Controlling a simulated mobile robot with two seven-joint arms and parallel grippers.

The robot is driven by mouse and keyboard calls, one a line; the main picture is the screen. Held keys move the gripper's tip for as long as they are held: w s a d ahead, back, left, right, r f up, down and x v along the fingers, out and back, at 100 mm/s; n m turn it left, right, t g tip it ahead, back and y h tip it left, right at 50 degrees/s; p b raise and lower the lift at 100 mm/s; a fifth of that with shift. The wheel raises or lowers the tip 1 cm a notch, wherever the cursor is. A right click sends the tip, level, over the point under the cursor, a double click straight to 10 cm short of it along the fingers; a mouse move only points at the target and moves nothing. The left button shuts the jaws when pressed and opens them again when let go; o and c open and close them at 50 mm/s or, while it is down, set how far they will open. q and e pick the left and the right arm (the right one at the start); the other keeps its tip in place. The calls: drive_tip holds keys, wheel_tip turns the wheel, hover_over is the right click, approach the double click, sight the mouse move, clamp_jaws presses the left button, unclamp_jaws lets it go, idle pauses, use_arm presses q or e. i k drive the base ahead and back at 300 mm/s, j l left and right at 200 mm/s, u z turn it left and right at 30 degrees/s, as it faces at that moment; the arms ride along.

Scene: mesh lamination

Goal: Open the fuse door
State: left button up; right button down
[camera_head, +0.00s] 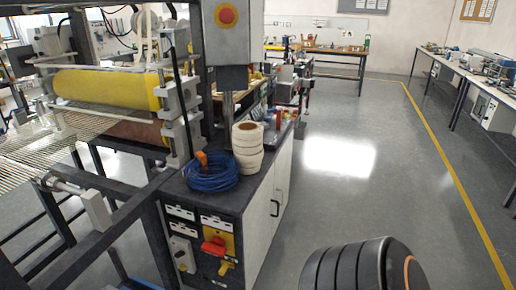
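A dark control panel (202,273) forms the front end of a cabinet at lower centre. It carries a red rotary switch (214,246) on a yellow plate. White modules with dark markings sit above, one at the left (181,212) and one at the right (216,221). A pale grey box (182,254) is mounted at the lower left of the panel. I cannot tell which of these parts is the fuse door, or whether it is open. A black rounded part of my arm shows at the bottom right. Neither gripper is in view.
A blue cable coil (212,180) and a stack of white rolls (247,146) stand on the cabinet top. A roller machine with a yellow roller (110,88) is at left. A red stop button (227,16) is above. The floor at right is clear.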

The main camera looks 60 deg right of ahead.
sight(258, 215)
drive_tip(key=z, duration=2.05)
drive_tip(key=i+l+u, duration=0.2)
drive_tip(key=i+l, duration=0.2)
drive_tip(key=l, duration=0.2)
drive_tip(key=i+l+u, duration=0.25)
drive_tip(key=l, duration=0.35)
drive_tip(key=i+l+u, duration=0.1)
drive_tip(key=i+l, duration=0.15)
drive_tip(key=i+l+u, duration=0.1)
drive_tip(key=l, duration=0.35)
drive_tip(key=i+l+u, duration=0.1)
drive_tip(key=l, duration=0.3)
drive_tip(key=i, duration=0.1)
